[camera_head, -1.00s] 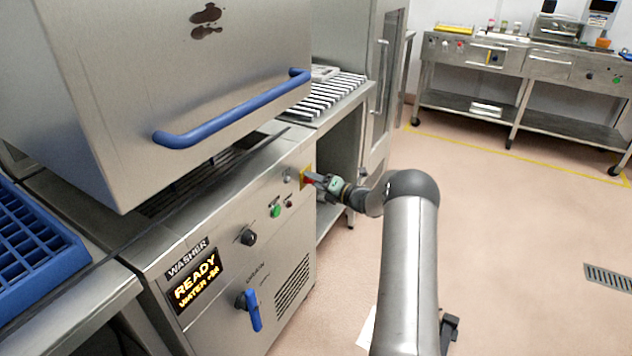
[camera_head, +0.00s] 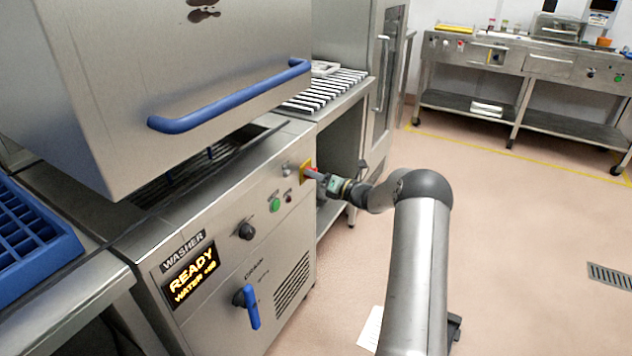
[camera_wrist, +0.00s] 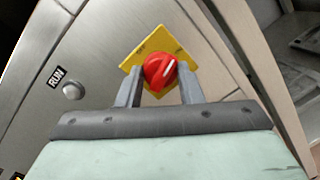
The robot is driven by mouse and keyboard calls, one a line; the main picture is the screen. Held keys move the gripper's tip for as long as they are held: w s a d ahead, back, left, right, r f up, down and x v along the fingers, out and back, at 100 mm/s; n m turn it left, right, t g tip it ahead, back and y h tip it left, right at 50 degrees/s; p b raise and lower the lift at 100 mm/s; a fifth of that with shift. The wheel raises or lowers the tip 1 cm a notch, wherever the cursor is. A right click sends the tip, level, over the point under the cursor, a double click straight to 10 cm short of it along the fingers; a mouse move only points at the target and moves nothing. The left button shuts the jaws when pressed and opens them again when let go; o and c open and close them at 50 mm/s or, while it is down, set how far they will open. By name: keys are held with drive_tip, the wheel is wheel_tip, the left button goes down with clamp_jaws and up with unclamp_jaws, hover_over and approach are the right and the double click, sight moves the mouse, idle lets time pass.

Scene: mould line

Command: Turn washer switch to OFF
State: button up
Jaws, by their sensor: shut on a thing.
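The washer (camera_head: 225,235) stands at the left with its display (camera_head: 190,275) lit, reading READY. Its switch is a round red knob (camera_wrist: 159,72) with a white mark, on a yellow plate (camera_wrist: 181,47). In the head view the yellow plate (camera_head: 305,170) is at the right end of the front panel, the knob mostly behind my gripper (camera_head: 318,176). In the wrist view my gripper (camera_wrist: 159,88) has a finger on each side of the red knob and is shut on it. The white mark points up and to the right.
A green button (camera_head: 275,205), a black knob (camera_head: 246,231) and a blue lever (camera_head: 250,305) are on the same panel. The raised hood with its blue handle (camera_head: 230,97) is above. Open floor (camera_head: 510,240) lies to the right.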

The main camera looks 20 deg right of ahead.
drive_tip(key=shift+d+f+n+y+b, duration=0.1)
drive_tip(key=shift+n+y+b, duration=0.4)
drive_tip(key=shift+n+b, duration=2.85)
drive_tip(key=shift+f+n+y+b, duration=0.1)
drive_tip(key=shift+n+y+b, duration=0.4)
drive_tip(key=shift+n+b, duration=2.85)
drive_tip(key=shift+r+n+p, duration=0.1)
drive_tip(key=shift+n+p, duration=0.75)
drive_tip(key=shift+n, duration=0.25)
drive_tip(key=o, duration=1)
drive_tip(key=p+v, duration=0.2)
drive_tip(key=v, duration=1.5)
drive_tip(key=shift+d+r+p, duration=0.2)
drive_tip(key=shift+d+p, duration=0.05)
drive_tip(key=shift+p, duration=0.15)
